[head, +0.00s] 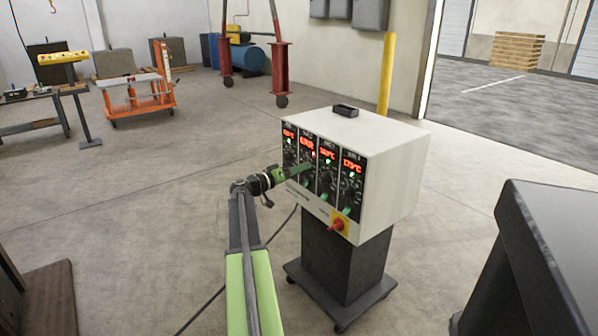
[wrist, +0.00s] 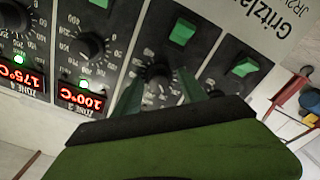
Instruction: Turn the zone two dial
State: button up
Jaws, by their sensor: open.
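The zone two dial (wrist: 157,72) is a dark round knob on the black panel of the pale control box (head: 390,180). It is third from the left in the upside-down wrist view. My gripper (wrist: 160,82) is open, with one green finger on each side of this dial. I cannot tell whether the fingers touch it. In the head view, my gripper (head: 308,168) reaches the second panel column from the left and covers the dial. The red display (head: 307,143) above it is lit, its reading unclear. My gripper hides this display in the wrist view.
Neighbouring dial (wrist: 91,45) sits close beside, above a display reading 100°C. Green rocker switches (wrist: 184,32) are near the fingers. A red rotary switch (head: 338,225) is low on the box. A dark cabinet (head: 545,250) stands at the right; floor left of the box is open.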

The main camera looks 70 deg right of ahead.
grip_shut()
dwell(0.5)
jog(key=shift+n, duration=0.3)
jog(key=shift+d+r+n, duration=0.1)
jog(key=shift+n, duration=8)
